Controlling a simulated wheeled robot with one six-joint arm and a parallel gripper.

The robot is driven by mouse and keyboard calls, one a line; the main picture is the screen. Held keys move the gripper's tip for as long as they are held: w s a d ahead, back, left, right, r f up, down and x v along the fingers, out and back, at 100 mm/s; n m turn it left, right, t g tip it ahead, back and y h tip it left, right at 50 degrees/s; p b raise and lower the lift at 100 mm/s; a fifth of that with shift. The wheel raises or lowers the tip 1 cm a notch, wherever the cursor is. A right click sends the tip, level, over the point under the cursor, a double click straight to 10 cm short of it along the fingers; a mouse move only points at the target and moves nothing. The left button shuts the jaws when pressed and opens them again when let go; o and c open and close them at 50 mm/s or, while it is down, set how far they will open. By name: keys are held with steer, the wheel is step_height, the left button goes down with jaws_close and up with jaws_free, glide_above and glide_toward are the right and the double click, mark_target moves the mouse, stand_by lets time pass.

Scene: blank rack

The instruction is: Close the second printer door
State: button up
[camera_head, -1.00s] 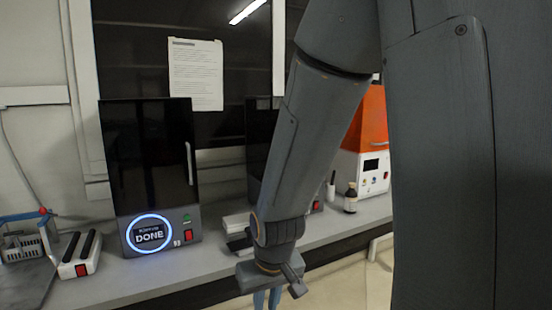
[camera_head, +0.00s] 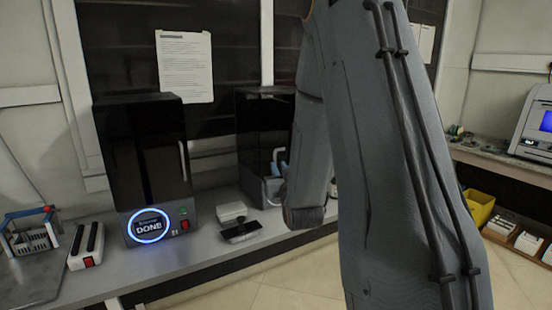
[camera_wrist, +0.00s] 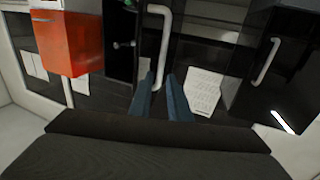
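The second printer (camera_head: 252,133) is the black-covered box in the middle of the bench in the camera_head view, partly hidden by my arm. In the wrist view its black door (camera_wrist: 183,45) carries a white bar handle (camera_wrist: 165,38). A dark opening shows beside the door, which looks at least partly open; how far, I cannot tell. My gripper (camera_wrist: 162,80) has its two blue-grey fingers apart, with the handle's lower end between them. Whether either finger touches the handle is unclear. The fingers (camera_head: 277,160) show small at the printer's front in the camera_head view.
The first printer (camera_head: 143,150) stands left, its display reading DONE. An orange-covered machine (camera_wrist: 70,38) is beside the second printer. A white box (camera_head: 232,211) and a dark flat item (camera_head: 240,232) lie between the printers. A side bench with a screened machine (camera_head: 538,120) is right.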

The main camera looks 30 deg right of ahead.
mark_target(275, 161)
steer(key=p+x, duration=0.2)
steer(key=x, duration=0.4)
steer(key=shift+w+f, duration=0.1)
steer(key=shift+w, duration=0.3)
steer(key=shift+c, duration=0.4)
jaws_close()
